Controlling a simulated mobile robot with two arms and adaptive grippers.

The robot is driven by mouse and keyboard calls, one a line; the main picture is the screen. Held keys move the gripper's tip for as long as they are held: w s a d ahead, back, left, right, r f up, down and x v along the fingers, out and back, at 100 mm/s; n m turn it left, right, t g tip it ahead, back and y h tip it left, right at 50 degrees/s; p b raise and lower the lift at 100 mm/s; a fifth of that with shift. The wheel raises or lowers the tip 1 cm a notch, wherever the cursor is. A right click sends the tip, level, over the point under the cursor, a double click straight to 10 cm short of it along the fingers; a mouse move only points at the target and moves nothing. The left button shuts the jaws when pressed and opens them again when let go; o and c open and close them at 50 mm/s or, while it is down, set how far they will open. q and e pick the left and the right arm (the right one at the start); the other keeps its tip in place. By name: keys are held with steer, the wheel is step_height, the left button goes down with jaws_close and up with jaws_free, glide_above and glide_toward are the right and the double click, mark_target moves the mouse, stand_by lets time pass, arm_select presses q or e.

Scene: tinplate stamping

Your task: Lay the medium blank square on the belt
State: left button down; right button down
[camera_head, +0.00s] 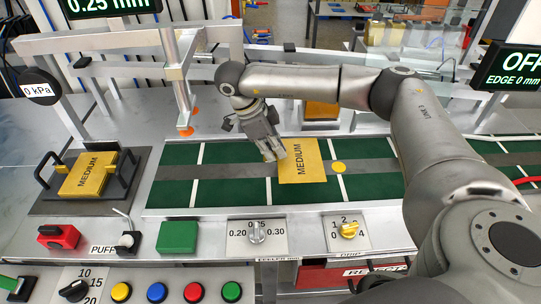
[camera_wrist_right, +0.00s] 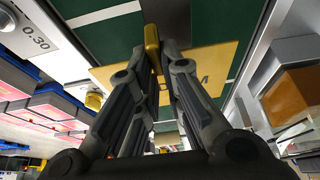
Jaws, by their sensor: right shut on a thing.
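The medium blank (camera_head: 307,163) is a yellow sheet marked MEDIUM. It lies flat over the green belt (camera_head: 235,190), roughly square to the white cross lines, and spans the grey middle strip. I cannot tell whether it fully touches the belt. My right gripper (camera_head: 274,150) is at its left edge. In the right wrist view, the fingers (camera_wrist_right: 153,50) are shut on a narrow upright yellow piece, which looks like part of the blank. The blank's surface (camera_wrist_right: 215,62) spreads out behind the fingers there. My left gripper is out of view.
A stack of MEDIUM blanks (camera_head: 88,174) sits in a dark holder at the left. A post with orange suction cups (camera_head: 187,131) stands behind the belt. Buttons and knobs (camera_head: 256,232) line the front panel.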

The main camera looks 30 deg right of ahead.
steer(key=shift+w+f, duration=0.9)
steer(key=shift+f, duration=0.2)
step_height(320, 180, down, 2)
steer(key=shift+f+p, duration=0.1)
steer(key=shift+p, duration=0.9)
steer(key=shift+f, duration=0.45)
steer(key=shift+f, duration=0.15)
steer(key=c, duration=1.5)
jaws_free()
steer(key=shift+d, duration=0.1)
steer(key=shift+c, duration=0.2)
